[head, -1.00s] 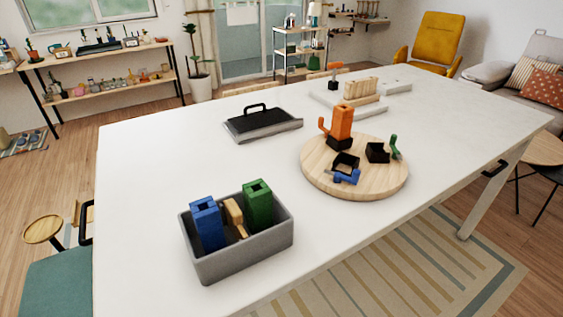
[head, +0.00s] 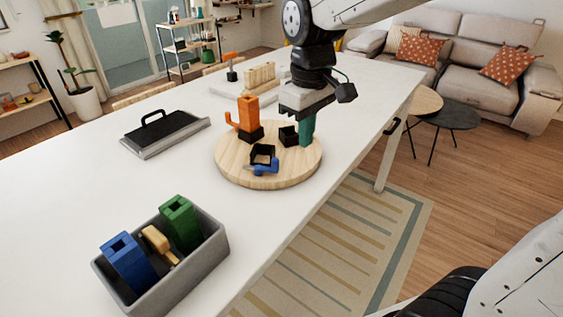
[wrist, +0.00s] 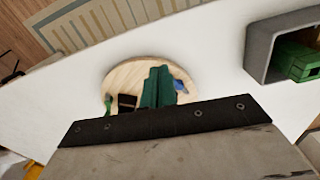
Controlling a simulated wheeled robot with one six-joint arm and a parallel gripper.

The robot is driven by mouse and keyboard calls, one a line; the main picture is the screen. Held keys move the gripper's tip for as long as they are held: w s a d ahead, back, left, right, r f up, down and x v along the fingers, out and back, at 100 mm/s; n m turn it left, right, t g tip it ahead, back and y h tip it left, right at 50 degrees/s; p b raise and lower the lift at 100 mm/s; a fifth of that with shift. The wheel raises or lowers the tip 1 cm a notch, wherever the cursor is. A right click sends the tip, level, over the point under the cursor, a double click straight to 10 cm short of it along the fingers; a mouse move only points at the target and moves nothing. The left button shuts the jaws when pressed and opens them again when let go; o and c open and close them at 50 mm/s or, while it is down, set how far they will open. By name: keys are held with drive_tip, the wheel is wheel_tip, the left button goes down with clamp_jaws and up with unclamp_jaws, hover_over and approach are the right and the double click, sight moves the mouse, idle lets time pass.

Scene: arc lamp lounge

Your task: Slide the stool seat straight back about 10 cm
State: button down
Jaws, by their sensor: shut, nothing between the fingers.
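Nothing I see now is plainly a stool seat. A round pale wooden disc (head: 232,165) lies flat on the white table, and it also shows in the wrist view (wrist: 122,78). It carries an orange holder (head: 248,113), black open boxes (head: 263,153) and a blue hooked piece (head: 264,168). My gripper (head: 306,142) points down at the disc's right side, beside a black box. Its teal fingers are together and empty in the wrist view (wrist: 157,88). I cannot tell whether the tips touch the disc. The green hooked piece (wrist: 108,104) shows beside the fingers.
A grey bin (head: 212,262) with blue and green holders stands at the table's near left. A black-handled tray (head: 163,133) lies behind it. A tan round table (head: 427,99) and a dark round one (head: 455,115) stand on the floor at right.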

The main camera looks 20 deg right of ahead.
drive_tip(key=w+a+f, duration=0.1)
drive_tip(key=w, duration=0.1)
hover_over(282, 181)
drive_tip(key=s+d, duration=0.2)
drive_tip(key=s, duration=0.1)
drive_tip(key=shift+n, duration=0.3)
wheel_tip(282, 181, down, 10)
drive_tip(key=shift+s+f, duration=0.1)
drive_tip(key=shift+f, duration=0.05)
drive_tip(key=shift+w+a+r, duration=0.1)
drive_tip(key=shift+w+a, duration=0.25)
drive_tip(key=shift+w, duration=0.2)
drive_tip(key=shift+w+a+r, duration=0.1)
drive_tip(key=shift+w+a, duration=0.25)
drive_tip(key=shift+w, duration=0.2)
drive_tip(key=shift+w+a, duration=0.3)
drive_tip(key=shift+w, duration=0.2)
